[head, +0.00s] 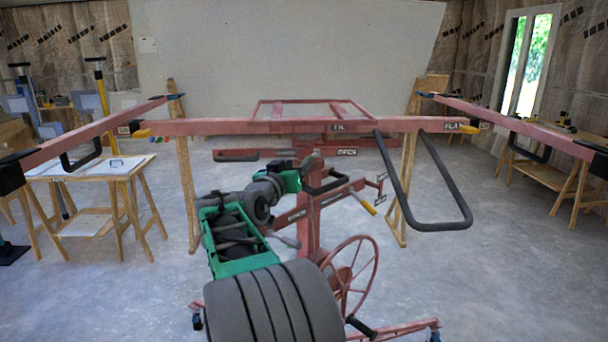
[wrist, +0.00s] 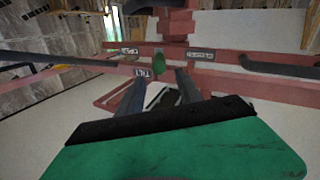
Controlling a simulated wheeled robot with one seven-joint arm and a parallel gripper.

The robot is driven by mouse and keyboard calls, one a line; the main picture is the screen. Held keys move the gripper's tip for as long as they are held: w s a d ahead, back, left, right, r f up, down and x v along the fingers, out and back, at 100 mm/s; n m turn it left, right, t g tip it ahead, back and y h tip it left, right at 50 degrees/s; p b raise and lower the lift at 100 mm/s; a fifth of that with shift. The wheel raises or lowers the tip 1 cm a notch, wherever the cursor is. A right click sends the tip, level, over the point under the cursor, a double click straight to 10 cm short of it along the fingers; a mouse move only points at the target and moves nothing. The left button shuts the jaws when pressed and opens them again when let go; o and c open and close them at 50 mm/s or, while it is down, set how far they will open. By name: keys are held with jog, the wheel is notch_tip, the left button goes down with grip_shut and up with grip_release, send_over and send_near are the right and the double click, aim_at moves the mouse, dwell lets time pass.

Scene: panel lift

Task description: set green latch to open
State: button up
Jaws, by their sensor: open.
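The green latch (wrist: 159,66) is a small green piece on the red metal frame of the lift in the wrist view. My gripper (wrist: 161,76) is open, with its two dark fingers on either side of the latch in that picture. I cannot tell how far apart the fingertips and the latch are, or whether they touch. In the head view my gripper (head: 306,168) is by the lift's red mast, and I cannot make out the latch there.
The red lift's cross bar (head: 220,127) spans the room, with a black loop handle (head: 460,224) hanging at its right. A red spoked wheel (head: 374,262) is low on the mast. Trestle tables (head: 90,170) stand at both sides. The grey floor between is mostly clear.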

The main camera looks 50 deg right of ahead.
jog(key=x, duration=0.2)
jog(key=f+p+x, duration=0.1)
jog(key=x, duration=0.3)
jog(key=shift+d+f, duration=0.3)
jog(key=shift+d, duration=0.05)
jog(key=shift+w+d, duration=0.2)
jog(key=shift+d, duration=0.35)
jog(key=shift+c, duration=0.4)
grip_shut()
